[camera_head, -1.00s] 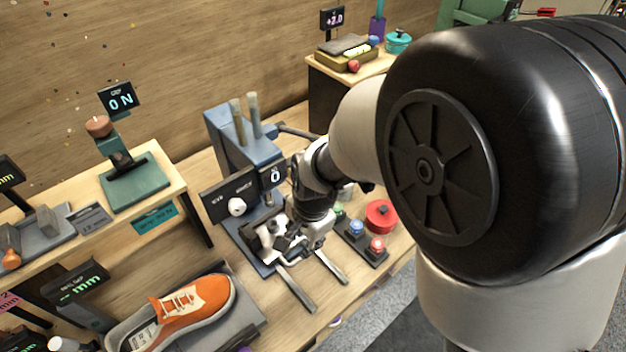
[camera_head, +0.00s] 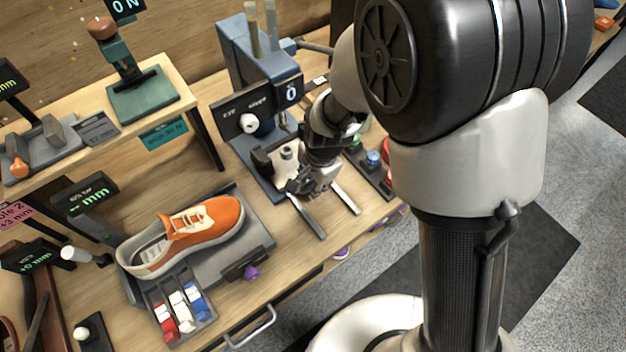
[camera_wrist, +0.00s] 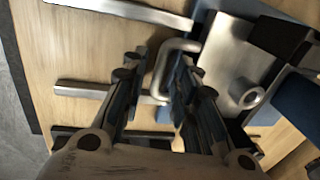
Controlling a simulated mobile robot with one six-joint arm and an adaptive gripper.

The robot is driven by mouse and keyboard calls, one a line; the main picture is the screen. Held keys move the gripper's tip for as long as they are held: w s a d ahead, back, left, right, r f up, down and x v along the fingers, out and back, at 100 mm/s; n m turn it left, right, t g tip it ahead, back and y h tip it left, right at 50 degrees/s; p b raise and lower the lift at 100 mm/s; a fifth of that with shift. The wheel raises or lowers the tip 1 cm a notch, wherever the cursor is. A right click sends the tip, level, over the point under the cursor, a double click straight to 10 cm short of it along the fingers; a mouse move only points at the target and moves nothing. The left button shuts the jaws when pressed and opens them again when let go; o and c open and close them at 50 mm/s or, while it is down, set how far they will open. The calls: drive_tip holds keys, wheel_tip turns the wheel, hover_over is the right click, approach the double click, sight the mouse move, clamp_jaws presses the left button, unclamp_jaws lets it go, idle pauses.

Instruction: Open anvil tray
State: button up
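The anvil tray (camera_wrist: 228,62) is a grey metal plate with a round post, seated at the base of the blue press (camera_head: 262,75). Its U-shaped metal handle (camera_wrist: 178,45) faces my gripper. My gripper (camera_wrist: 155,88) is open, and one bar of the handle shows between its fingers, nearer the right finger in the wrist view. I cannot tell whether they touch. In the head view my gripper (camera_head: 300,187) is low in front of the tray, over the inner ends of two metal rails (camera_head: 346,198), and hides the handle.
An orange sneaker (camera_head: 205,222) lies on a grey stand to the left. A button panel (camera_head: 377,178) is right of the rails. A small shelf (camera_head: 180,95) with a green device stands at the back left. The table's front edge is close to the rail ends.

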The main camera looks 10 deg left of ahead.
clamp_jaws()
idle(0.4)
